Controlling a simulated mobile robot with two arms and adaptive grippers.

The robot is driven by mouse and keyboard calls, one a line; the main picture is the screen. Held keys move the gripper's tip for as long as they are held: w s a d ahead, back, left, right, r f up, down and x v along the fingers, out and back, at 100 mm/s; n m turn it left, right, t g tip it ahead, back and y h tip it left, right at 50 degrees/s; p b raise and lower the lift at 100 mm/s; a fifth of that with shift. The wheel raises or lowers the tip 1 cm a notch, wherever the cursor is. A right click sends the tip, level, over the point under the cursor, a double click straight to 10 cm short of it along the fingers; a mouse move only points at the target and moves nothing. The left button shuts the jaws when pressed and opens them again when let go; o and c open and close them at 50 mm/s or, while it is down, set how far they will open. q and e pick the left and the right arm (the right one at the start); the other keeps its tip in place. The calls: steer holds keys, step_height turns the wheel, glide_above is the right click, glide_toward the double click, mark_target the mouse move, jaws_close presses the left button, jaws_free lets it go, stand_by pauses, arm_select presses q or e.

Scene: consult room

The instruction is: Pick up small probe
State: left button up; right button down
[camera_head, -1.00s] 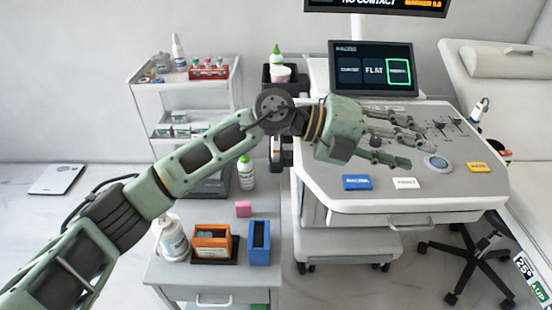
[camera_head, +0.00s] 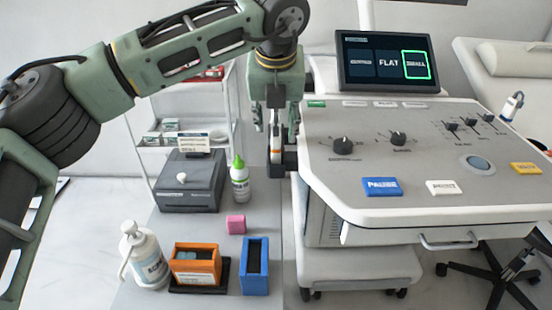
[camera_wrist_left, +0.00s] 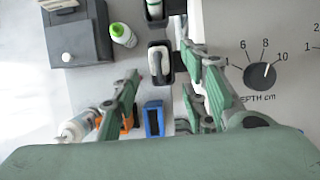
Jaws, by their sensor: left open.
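A white probe (camera_wrist_left: 156,64) stands in a black holder (camera_wrist_left: 168,77) in the left wrist view. A second white probe (camera_wrist_left: 155,10) sits in another holder at that view's top edge. In the head view the holder (camera_head: 289,160) is at the left side of the console, and a pale probe partly shows there behind my gripper. My left gripper (camera_head: 279,122) is open and points down above this holder. In the left wrist view its fingers (camera_wrist_left: 160,72) are spread to either side of the nearer probe. I see no grip on it. My right gripper is not in view.
The console (camera_head: 420,180) with knobs and keys stands right of the holders.

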mark_target(276, 139)
arm_select(q)
steer(key=x, duration=0.6)
steer(key=shift+w+f, duration=0.15)
steer(key=shift+f, duration=0.25)
jaws_close()
